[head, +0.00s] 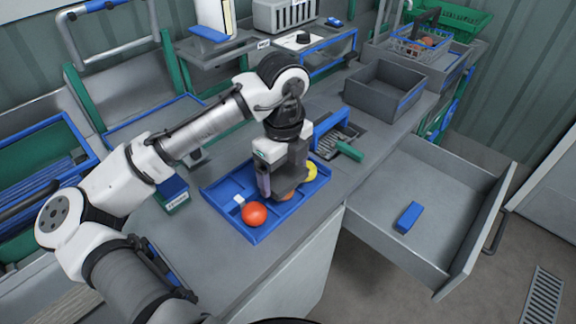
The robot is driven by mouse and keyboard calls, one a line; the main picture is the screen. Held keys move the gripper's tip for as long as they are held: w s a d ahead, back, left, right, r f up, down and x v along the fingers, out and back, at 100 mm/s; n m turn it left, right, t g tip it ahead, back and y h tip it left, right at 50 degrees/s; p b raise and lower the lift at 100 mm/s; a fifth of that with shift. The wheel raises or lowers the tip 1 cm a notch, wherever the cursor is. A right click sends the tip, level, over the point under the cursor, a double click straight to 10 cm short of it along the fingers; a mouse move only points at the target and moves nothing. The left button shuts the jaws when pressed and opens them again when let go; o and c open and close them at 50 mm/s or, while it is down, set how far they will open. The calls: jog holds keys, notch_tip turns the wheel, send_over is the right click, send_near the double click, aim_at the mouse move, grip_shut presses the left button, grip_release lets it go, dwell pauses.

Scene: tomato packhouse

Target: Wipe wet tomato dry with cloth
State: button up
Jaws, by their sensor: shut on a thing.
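A shiny red tomato (254,213) lies in the front left part of a blue tray (262,238) on the grey counter. My gripper (286,188) points down over the middle of the tray, right of the red tomato and apart from it. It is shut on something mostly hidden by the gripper. An orange-brown round thing (287,195) shows just under the fingers; I cannot tell whether it is the thing held. A yellow round thing (311,171) sits partly hidden behind the gripper. I cannot make out a cloth for sure, nor which tomato is wet.
A small white piece (239,199) lies beside the red tomato. An open grey drawer (432,170) at the right holds a blue block-like item (409,217). A grey bin (384,87) stands behind on the counter. The counter left of the tray's front is clear.

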jog(key=shift+s+a, duration=1.05)
jog(key=shift+w+d+p, duration=0.7)
jog(key=shift+w+d, duration=0.9)
jog(key=shift+a, duration=0.1)
jog(key=shift+s+a, duration=1.5)
jog(key=shift+s, duration=0.05)
jog(key=shift+r, duration=0.1)
notch_tip(320, 180, up, 6)
jog(key=p, duration=0.6)
jog(key=shift+f, duration=0.25)
